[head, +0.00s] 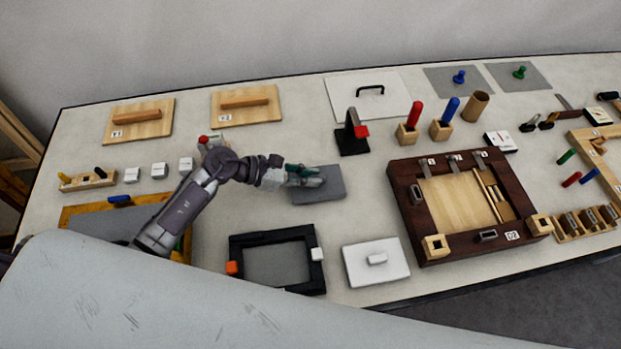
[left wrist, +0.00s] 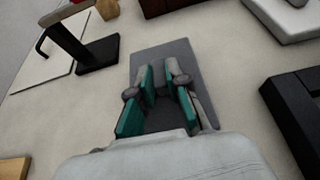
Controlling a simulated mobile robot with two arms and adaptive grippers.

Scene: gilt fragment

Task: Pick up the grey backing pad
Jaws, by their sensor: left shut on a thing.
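The grey backing pad (head: 330,190) is a flat dark grey rectangle near the middle of the table. My left gripper (head: 318,176) is over it, its fingers coming from the left. In the left wrist view the pad (left wrist: 178,62) lies under and around the teal-lined fingers. The left gripper (left wrist: 162,92) is shut on the pad; the gripped part is mostly hidden between the fingers. I cannot tell whether the pad is clear of the table. My right gripper is not in view.
A black frame (head: 238,247) and a white block with a knob (head: 358,268) stand in front of the pad. A black stand (head: 352,140) is behind it, and a dark wooden frame (head: 402,198) is to the right. Bare table surrounds the pad.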

